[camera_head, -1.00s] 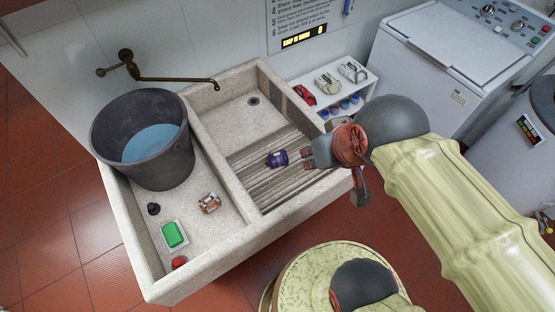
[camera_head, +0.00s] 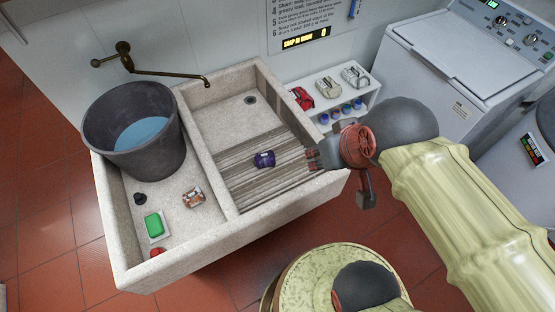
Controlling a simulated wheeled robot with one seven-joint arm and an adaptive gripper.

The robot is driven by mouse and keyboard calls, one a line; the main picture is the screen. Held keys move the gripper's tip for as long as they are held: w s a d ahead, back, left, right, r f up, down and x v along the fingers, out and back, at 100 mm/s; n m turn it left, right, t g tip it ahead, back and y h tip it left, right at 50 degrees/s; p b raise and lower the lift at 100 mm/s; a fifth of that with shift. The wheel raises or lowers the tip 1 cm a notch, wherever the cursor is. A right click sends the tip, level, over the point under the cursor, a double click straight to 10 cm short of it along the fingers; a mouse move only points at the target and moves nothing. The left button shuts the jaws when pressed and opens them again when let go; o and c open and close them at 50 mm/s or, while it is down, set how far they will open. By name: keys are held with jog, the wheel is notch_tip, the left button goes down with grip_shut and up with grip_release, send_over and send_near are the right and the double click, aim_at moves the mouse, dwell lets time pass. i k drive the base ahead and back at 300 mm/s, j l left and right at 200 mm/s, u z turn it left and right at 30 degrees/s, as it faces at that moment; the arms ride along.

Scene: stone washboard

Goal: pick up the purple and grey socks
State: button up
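A rolled bundle, purple with a grey-white patch (camera_head: 264,159), lies on the ribbed washboard slope (camera_head: 250,185) in the right basin of the stone sink. I take it for the purple and grey socks. My gripper (camera_head: 312,157) is to the right of the bundle, above the washboard's right side, with its fingers pointing left at it. A gap shows between the fingertips and the bundle. The fingers look slightly apart and nothing shows between them. My wrist hides part of the sink's right rim.
A dark bucket of water (camera_head: 140,135) stands in the left basin, with a green soap (camera_head: 154,225) and a brown-and-white bundle (camera_head: 193,196) in front. A brass tap (camera_head: 150,70) reaches over the sink. A low shelf (camera_head: 318,85) with several items and a washing machine (camera_head: 445,65) stand right.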

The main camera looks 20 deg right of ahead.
aim_at(265, 160)
jog(key=i+l+u, duration=0.15)
jog(key=l+u, duration=0.3)
jog(key=l, duration=0.6)
jog(key=l+u, duration=0.5)
jog(key=l, duration=0.5)
jog(key=i+l+u, duration=0.3)
jog(key=i+l, duration=0.15)
jog(key=l, duration=0.15)
jog(key=i+l+u, duration=0.35)
jog(key=l, duration=0.35)
jog(key=i+l+u, duration=0.15)
jog(key=l, duration=0.25)
jog(key=i, duration=0.1)
